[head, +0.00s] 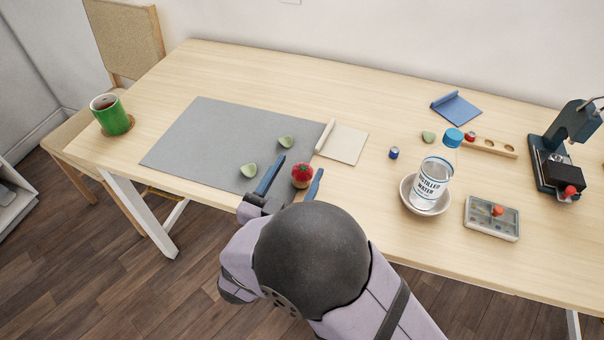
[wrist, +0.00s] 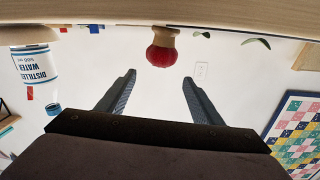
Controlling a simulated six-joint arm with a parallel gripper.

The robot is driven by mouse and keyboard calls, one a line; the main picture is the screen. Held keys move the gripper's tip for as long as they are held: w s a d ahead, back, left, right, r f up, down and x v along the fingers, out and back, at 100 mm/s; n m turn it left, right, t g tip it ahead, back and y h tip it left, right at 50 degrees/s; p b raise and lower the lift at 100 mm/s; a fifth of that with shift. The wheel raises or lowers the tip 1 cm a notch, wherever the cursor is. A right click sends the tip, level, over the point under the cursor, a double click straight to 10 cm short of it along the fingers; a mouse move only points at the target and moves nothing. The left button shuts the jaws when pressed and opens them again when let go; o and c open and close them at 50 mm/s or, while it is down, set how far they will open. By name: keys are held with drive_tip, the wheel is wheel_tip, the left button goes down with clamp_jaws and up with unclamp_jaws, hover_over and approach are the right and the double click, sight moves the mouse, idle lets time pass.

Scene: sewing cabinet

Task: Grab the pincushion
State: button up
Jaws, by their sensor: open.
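The pincushion is a red, tomato-like cushion on a pale wooden base. In the head view the pincushion (head: 302,174) stands near the table's front edge, by the grey mat's right corner. My gripper (head: 300,165) is open, with one blue-grey finger on each side of it in that picture. In the wrist view, which is upside down, the pincushion (wrist: 163,52) appears ahead of and between the open fingertips (wrist: 159,76). Nothing is held, and I see no finger touching it. My wrist hides part of the table's front edge.
A cream notebook-like item (head: 345,143) lies just behind right. A water bottle (head: 434,178) stands in a white bowl (head: 407,196) farther right. A green mug (head: 107,113) is far left.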

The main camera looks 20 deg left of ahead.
sight(299, 181)
wheel_tip(299, 181, down, 4)
drive_tip(key=shift+f, duration=0.1)
drive_tip(key=shift+w+d+r+p, duration=0.15)
drive_tip(key=shift+w+p, duration=0.1)
drive_tip(key=shift+w, duration=1.6)
drive_tip(key=shift+w+r+p, duration=0.15)
drive_tip(key=shift+w+p, duration=0.05)
drive_tip(key=shift+w, duration=1.65)
drive_tip(key=c, duration=1.2)
